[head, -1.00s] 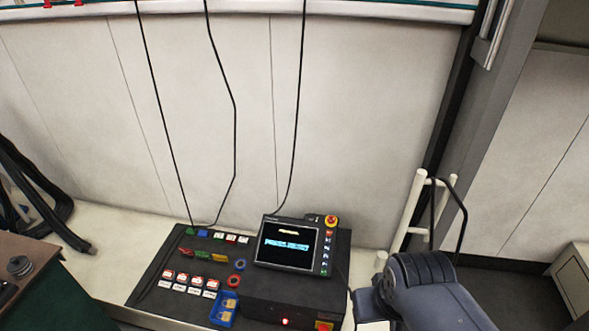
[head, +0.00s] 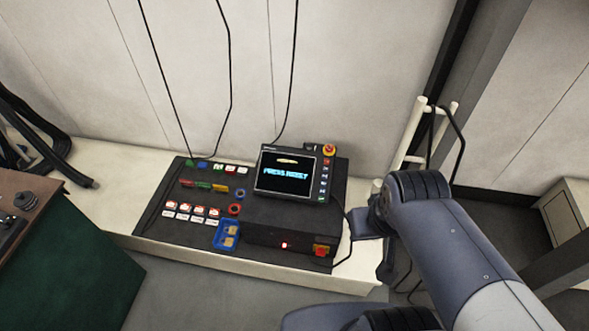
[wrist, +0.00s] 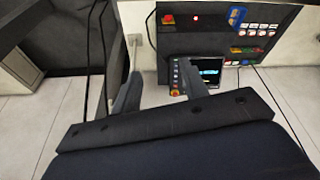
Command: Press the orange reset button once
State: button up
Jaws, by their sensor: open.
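The black control panel (head: 165,228) lies on a pale bench and carries several coloured buttons and a tilted screen (head: 288,178) whose blue text appears to read "PRESS RESET". Several small red-orange and white square buttons (head: 185,207) sit at the front left. I cannot tell which button is the orange reset one; labels are too small. In the wrist view the panel (wrist: 210,60) appears upside down. My gripper (wrist: 160,72) is open and empty, its fingers apart in front of the panel's edge. In the head view my arm is at the panel's right; the fingertips are not clear there.
A blue tray (head: 227,235) sits at the front. Black cables hang behind. A white post frame (head: 412,140) stands right of the panel.

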grip_shut()
dwell(1.4)
